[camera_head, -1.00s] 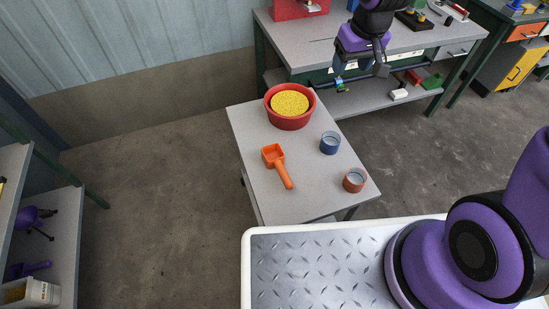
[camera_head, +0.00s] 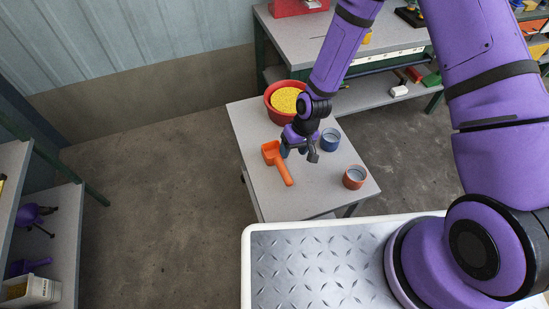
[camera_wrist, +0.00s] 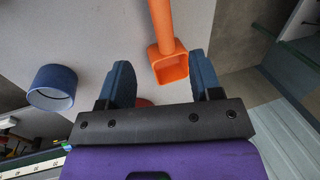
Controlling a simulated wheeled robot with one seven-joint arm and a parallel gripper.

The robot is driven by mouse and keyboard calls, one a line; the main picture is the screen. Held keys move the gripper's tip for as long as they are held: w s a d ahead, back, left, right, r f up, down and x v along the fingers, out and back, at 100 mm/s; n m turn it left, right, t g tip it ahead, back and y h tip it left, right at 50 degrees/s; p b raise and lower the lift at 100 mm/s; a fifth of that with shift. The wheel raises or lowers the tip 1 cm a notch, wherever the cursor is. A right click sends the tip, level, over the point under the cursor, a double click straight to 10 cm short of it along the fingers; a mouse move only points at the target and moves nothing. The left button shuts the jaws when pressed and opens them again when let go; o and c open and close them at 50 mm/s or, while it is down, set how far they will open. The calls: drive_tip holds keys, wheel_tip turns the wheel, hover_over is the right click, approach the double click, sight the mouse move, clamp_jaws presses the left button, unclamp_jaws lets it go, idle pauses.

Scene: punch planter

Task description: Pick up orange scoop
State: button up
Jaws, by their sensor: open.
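The orange scoop (camera_head: 277,161) lies on the small grey table, its square cup toward the back left and its handle toward the front right. My gripper (camera_head: 299,152) is just right of the scoop in the head view and looks to be above the table. In the wrist view, my gripper's two fingers (camera_wrist: 158,78) are apart with nothing held between them. The orange scoop (camera_wrist: 167,52) shows ahead of the fingertips, its cup nearer the right finger and its handle running up out of the frame. I cannot tell the height between the fingertips and the scoop.
On the small table (camera_head: 257,127) stand a red bowl (camera_head: 273,107) with yellow contents, partly behind my arm, a blue cup (camera_head: 330,140) and an orange-brown cup (camera_head: 354,177). The blue cup (camera_wrist: 52,86) is left in the wrist view. A workbench (camera_head: 290,40) stands behind.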

sight(284, 168)
drive_tip(key=shift+x, duration=5.55)
drive_tip(key=shift+a, duration=0.15)
clamp_jaws()
drive_tip(key=shift+r, duration=0.15)
